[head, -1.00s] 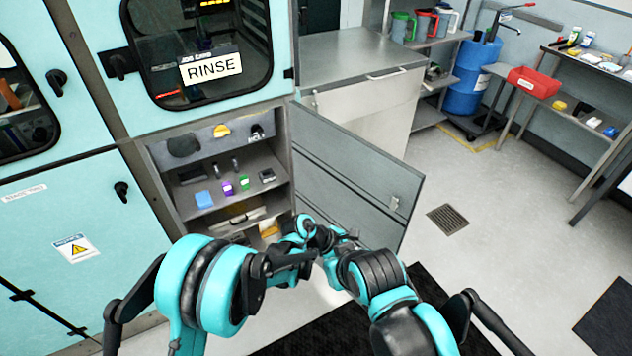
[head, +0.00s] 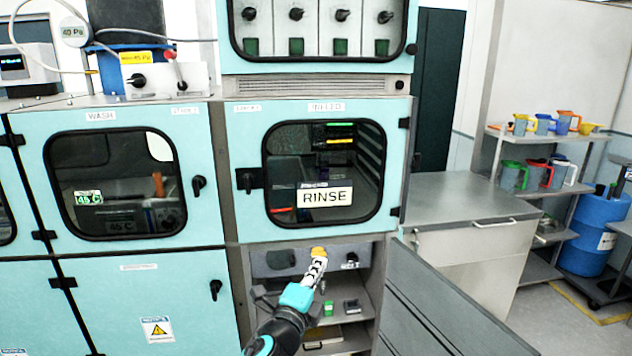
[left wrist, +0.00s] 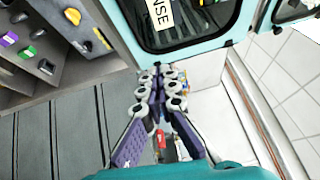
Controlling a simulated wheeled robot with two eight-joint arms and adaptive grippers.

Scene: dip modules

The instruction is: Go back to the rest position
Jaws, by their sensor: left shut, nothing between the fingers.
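My left gripper (head: 317,268) stands raised in front of the open compartment under the RINSE window, in the head view. Its light fingers point up, and their tips overlap the yellow knob (head: 319,251) in the picture; I cannot tell whether they touch. In the left wrist view the finger tips (left wrist: 161,72) are together with nothing between them. My right gripper is not in either view now.
The RINSE cabinet (head: 236,200) has an open lower door (head: 440,310) swung out to the right of my left arm. Small items, including a green one (head: 328,308), sit on the compartment's shelf. A steel counter (head: 465,200) stands to the right.

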